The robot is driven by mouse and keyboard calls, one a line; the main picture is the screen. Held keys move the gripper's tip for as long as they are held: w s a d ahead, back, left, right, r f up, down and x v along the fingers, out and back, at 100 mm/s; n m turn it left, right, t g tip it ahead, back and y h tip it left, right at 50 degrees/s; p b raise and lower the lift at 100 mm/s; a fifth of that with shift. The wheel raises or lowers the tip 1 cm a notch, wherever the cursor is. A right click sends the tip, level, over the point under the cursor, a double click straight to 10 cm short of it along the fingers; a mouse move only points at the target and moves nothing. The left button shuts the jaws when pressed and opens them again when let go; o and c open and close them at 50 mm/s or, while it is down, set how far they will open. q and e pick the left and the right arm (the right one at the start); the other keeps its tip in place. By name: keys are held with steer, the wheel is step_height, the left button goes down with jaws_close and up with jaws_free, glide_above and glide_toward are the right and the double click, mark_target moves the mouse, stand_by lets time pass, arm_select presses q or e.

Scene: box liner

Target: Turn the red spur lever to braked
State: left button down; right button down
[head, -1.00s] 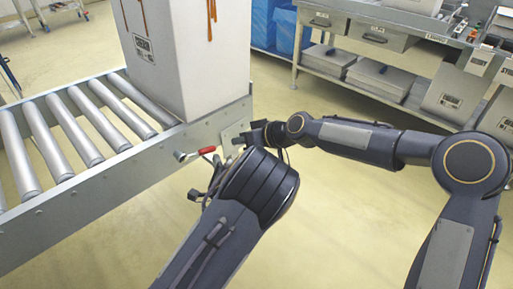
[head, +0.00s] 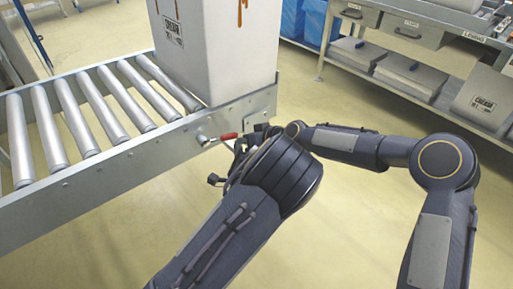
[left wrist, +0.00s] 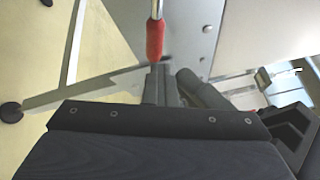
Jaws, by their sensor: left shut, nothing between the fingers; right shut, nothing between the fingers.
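The red spur lever (head: 228,136) sticks out from the conveyor's side rail, with its red grip pointing right and a bare metal shank at its left. In the left wrist view the red grip (left wrist: 155,38) hangs just beyond the tips of my left gripper (left wrist: 158,84), which is shut and empty; I cannot tell if they touch.
The roller conveyor (head: 90,165) runs along the left, with a tall pale box (head: 215,60) at its near end. A workbench (head: 400,45) with drawers and a low shelf stands at the back right. The floor between is clear.

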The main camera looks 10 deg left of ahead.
arm_select(q)
steer(key=shift+s+d, duration=0.1)
arm_select(e)
steer(key=shift+s, duration=0.1)
arm_select(q)
steer(key=c, duration=2.2)
jaws_free()
